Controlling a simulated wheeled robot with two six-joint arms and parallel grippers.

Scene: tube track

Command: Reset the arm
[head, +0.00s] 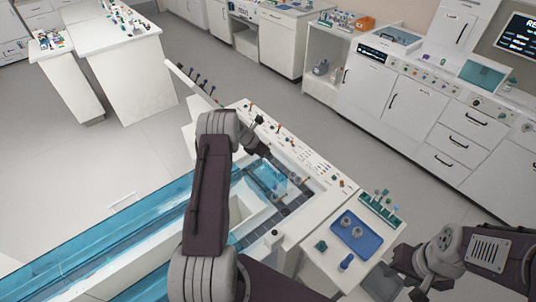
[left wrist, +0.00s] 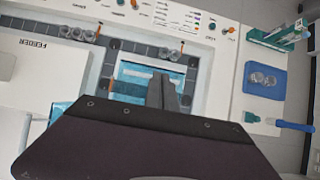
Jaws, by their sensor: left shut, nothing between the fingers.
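My left arm rises over the white track machine (head: 320,195) and bends at a grey elbow. My left gripper (head: 268,154) points down over the track corner, beside a blue window (head: 268,178). In the left wrist view its fingers (left wrist: 161,90) are together with nothing between them, and the blue window (left wrist: 140,72) is behind them. The gripper's dark body hides the lower part of that view. My right arm's end (head: 428,265) is at the lower right, beyond the machine's right edge; its fingers cannot be made out.
A blue tray (head: 370,244) with two round clear pieces lies on the machine's right end. A green tube rack (head: 382,207) is behind it. Orange-topped levers and buttons line the back edge. A long blue channel (head: 70,255) runs left. White cabinets (head: 405,105) stand behind, across open floor.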

